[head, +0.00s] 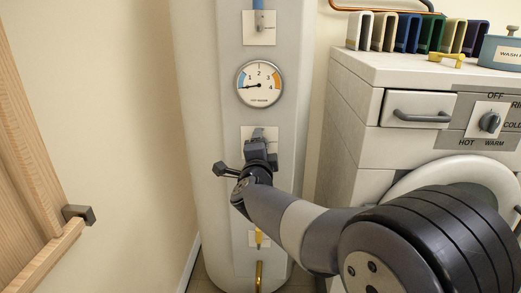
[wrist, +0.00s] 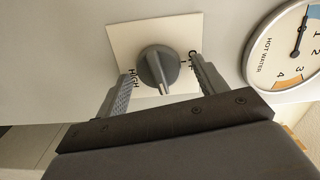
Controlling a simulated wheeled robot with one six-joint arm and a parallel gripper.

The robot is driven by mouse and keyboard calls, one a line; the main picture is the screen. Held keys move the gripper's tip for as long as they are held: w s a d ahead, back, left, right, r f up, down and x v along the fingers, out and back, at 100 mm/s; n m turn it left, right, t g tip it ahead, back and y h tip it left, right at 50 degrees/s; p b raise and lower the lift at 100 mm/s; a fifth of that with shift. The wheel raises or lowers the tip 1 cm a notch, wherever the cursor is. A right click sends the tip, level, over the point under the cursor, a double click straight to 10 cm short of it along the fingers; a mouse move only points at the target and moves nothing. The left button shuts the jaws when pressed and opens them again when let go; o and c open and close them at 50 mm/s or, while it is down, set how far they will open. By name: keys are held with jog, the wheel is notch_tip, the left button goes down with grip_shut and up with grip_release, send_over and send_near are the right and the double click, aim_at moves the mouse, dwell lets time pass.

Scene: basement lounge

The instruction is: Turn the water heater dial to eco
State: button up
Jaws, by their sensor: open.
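The water heater (head: 200,90) is a tall pale cylinder in the head view. Its dial is a round grey knob (wrist: 157,66) on a white plate (wrist: 128,38) in the wrist view. The knob's pale pointer mark faces the bottom of that picture, between the word HIGH and a label partly hidden by the right finger. My gripper (head: 258,148) is in front of the plate. In the wrist view my open gripper (wrist: 162,72) has one finger on each side of the knob, with gaps visible. In the head view my gripper hides most of the dial.
A hot water gauge (head: 260,84) is above the dial. A yellow-handled valve (head: 258,238) is below. A white washer (head: 350,150) with its own knob (head: 489,122) stands at right, close to my arm. A wooden door (head: 30,170) is at left.

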jog(key=s+p, duration=0.1)
jog(key=s, duration=0.9)
jog(key=shift+s+a+p, duration=0.2)
jog(key=shift+s+p, duration=0.15)
jog(key=shift+s, duration=0.05)
jog(key=w+b, duration=0.1)
jog(key=w, duration=0.9)
jog(key=shift+w+d, duration=0.2)
jog(key=shift+w, duration=0.2)
